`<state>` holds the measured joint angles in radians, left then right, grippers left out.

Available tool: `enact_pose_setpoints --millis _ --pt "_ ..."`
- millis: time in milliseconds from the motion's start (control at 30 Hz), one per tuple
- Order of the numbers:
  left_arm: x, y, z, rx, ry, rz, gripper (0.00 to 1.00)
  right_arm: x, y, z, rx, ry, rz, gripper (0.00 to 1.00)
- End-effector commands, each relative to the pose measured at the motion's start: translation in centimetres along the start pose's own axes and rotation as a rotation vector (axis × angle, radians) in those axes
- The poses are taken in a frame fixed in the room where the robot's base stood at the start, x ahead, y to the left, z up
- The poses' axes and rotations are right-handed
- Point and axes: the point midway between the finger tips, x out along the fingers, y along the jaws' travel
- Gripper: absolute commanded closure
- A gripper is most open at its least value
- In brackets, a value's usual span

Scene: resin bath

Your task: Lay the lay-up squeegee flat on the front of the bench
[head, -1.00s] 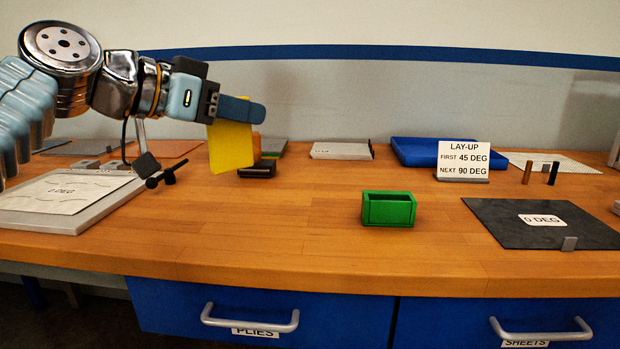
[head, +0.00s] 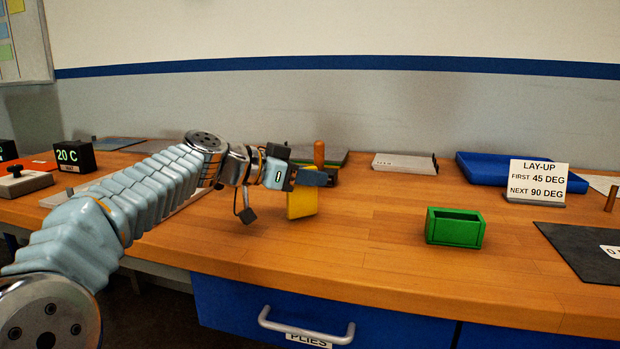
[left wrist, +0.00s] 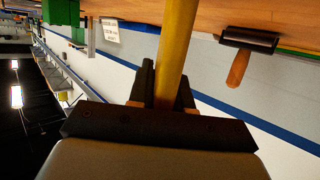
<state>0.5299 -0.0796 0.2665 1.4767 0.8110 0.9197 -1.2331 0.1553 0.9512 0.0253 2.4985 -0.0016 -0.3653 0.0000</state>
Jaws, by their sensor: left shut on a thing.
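The yellow lay-up squeegee (head: 302,206) is in my left gripper (head: 318,178). It hangs upright below the fingers over the left-middle of the wooden bench (head: 370,262). Its lower edge is close to the bench top; I cannot tell whether it touches. In the left wrist view the squeegee (left wrist: 175,52) runs up between the two dark fingers (left wrist: 166,85), which are shut on it. Part of it is hidden behind the fingers. My right gripper is not in view.
A green open box (head: 455,228) stands to the right. A roller with an orange handle (head: 319,152) is behind my gripper, and the left wrist view shows its black drum (left wrist: 249,40). The lay-up sign (head: 537,181) stands back right. Bench front between squeegee and green box is clear.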

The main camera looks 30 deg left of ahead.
Motion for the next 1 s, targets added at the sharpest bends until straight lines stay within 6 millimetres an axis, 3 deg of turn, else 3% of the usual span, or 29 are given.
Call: enact_pose_setpoints --millis 400,433,600,1000 --pt "0.18 0.01 0.55 0.000 0.000 0.000 1.00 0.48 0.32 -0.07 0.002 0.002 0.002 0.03" --pt "0.17 0.02 0.50 0.000 0.000 0.000 0.80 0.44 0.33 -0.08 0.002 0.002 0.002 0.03" --pt "0.13 0.01 0.40 0.000 0.000 0.000 0.56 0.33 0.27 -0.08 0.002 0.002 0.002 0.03" --pt "-0.52 -0.05 0.14 0.001 0.000 -0.003 0.56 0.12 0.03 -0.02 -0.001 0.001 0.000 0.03"
